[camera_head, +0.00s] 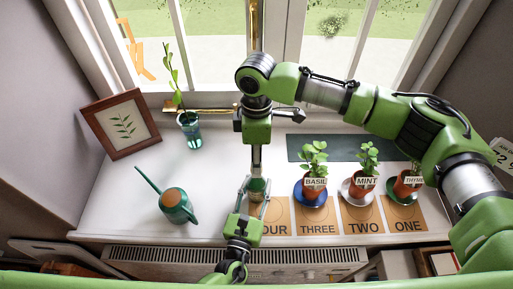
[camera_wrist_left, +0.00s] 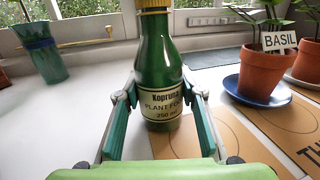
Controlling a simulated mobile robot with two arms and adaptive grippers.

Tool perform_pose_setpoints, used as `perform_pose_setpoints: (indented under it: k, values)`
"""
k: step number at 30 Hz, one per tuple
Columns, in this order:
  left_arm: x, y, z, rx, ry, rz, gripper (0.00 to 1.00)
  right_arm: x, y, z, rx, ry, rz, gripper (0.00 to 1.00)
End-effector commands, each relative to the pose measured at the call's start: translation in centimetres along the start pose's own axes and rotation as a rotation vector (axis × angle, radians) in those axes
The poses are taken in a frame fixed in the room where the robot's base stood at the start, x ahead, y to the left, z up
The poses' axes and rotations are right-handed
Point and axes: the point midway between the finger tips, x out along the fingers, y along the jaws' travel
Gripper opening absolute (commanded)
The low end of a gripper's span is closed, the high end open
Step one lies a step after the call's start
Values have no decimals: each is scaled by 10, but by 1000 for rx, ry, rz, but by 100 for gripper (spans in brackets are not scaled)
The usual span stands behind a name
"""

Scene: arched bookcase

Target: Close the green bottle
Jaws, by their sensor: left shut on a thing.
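The green bottle (camera_wrist_left: 161,62), with a "Plant food 250 ml" label, stands upright on the sill. A yellow cap (camera_wrist_left: 154,4) is on its neck, cut off by the top edge of the left wrist view; I cannot tell how tightly it sits. My left gripper (camera_wrist_left: 160,98) is shut on the bottle, one finger on each side of its body. In the head view the bottle (camera_head: 258,186) is small and partly covered by the grippers. My right gripper (camera_head: 256,165) points down directly over the bottle top; its fingertips are too small to judge.
Basil (camera_head: 314,186), mint (camera_head: 363,183) and thyme (camera_head: 405,186) pots stand to the right by numbered cards.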

Motion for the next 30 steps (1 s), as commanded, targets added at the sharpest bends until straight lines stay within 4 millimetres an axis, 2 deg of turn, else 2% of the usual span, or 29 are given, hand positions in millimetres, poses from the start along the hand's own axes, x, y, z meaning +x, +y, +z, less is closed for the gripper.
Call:
perform_pose_setpoints:
  k: [6,14,15,18,19,29,30]
  values:
    - [0,0,1,0,-1,0,0,15,0,0,1,0,0,35]
    - [0,0,1,0,-1,0,0,16,0,0,1,0,0,35]
    - [0,0,0,0,-1,0,0,16,0,0,1,0,0,30]
    - [0,0,0,0,-1,0,0,16,0,0,0,0,0,4]
    - [0,0,0,0,-1,0,0,16,0,0,0,0,0,0]
    - [0,0,0,0,-1,0,0,16,0,0,6,1,1,0]
    - [0,0,0,0,-1,0,0,16,0,0,6,1,1,29]
